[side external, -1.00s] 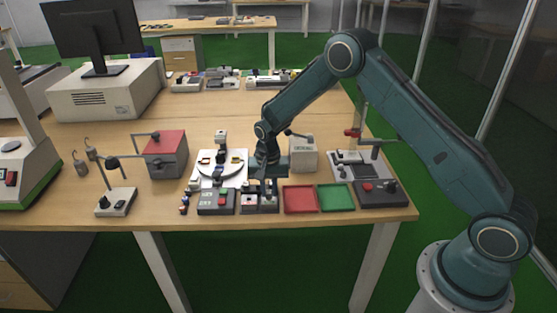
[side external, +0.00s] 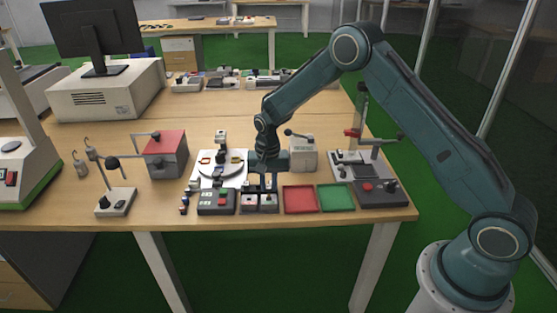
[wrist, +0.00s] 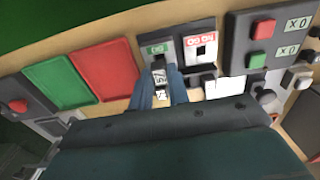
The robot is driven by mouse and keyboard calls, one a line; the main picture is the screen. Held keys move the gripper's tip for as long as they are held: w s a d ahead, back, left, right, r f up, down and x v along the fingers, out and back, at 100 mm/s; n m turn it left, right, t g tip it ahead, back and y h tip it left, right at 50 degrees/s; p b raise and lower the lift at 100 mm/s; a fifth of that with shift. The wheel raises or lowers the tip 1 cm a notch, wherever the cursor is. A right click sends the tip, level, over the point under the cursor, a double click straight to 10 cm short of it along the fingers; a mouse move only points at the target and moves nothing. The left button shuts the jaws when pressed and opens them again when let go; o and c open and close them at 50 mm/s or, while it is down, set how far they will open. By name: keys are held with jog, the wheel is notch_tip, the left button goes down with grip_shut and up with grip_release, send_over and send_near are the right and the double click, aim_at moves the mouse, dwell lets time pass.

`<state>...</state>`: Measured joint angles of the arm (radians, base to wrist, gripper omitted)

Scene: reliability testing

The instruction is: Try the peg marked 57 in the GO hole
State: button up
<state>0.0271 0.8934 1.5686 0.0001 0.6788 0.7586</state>
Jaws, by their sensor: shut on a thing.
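My gripper (side external: 261,187) is over the pair of gauge blocks at the table's front. In the wrist view my gripper (wrist: 161,92) is shut on a small peg marked 57 (wrist: 158,80). The peg's far end lies over the GO block (wrist: 150,48), which has a green label, and covers its hole. I cannot tell whether the peg is in the hole or above it. The NO GO block (wrist: 198,31), with a red label and an uncovered dark square hole, is beside it.
A red tray (side external: 300,212) and a green tray (side external: 337,210) lie right of the blocks. A button box (side external: 216,211) with counters stands on their left. A white plate with a round dish (side external: 220,172) is behind it.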

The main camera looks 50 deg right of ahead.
aim_at(268, 187)
jog(key=shift+r, duration=0.25)
dwell(0.3)
jog(key=shift+r, duration=1.9)
